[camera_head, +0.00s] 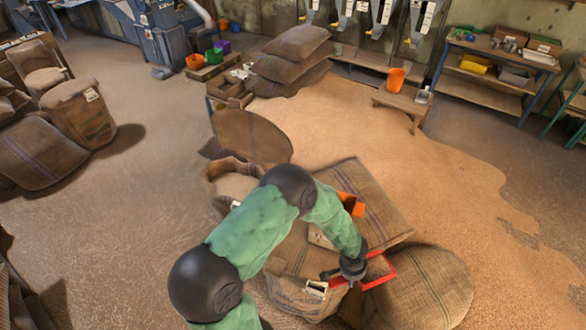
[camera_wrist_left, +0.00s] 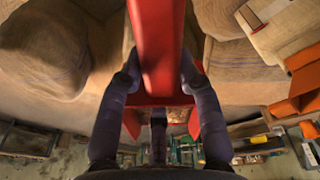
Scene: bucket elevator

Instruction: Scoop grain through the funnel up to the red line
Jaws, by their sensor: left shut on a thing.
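My left gripper (camera_head: 353,270) is at the end of the green-sleeved arm, low in the middle of the head view, over the sacks. It is shut on a red scoop (camera_head: 384,280), an open red-edged tool. In the left wrist view the fingers (camera_wrist_left: 160,72) press both sides of the scoop's red handle (camera_wrist_left: 158,35). Whether grain is in the scoop I cannot tell. Loose grain (camera_head: 400,140) covers the floor behind the sacks. An open sack of grain (camera_head: 236,185) stands left of my arm. I cannot make out the funnel or the red line. My right gripper is not in view.
Full sacks (camera_head: 425,290) crowd around the gripper, and an orange object (camera_head: 352,204) lies behind it on a flat sack (camera_head: 375,215). A low bench with an orange bucket (camera_head: 396,80) stands farther back. Bare floor is open at the left.

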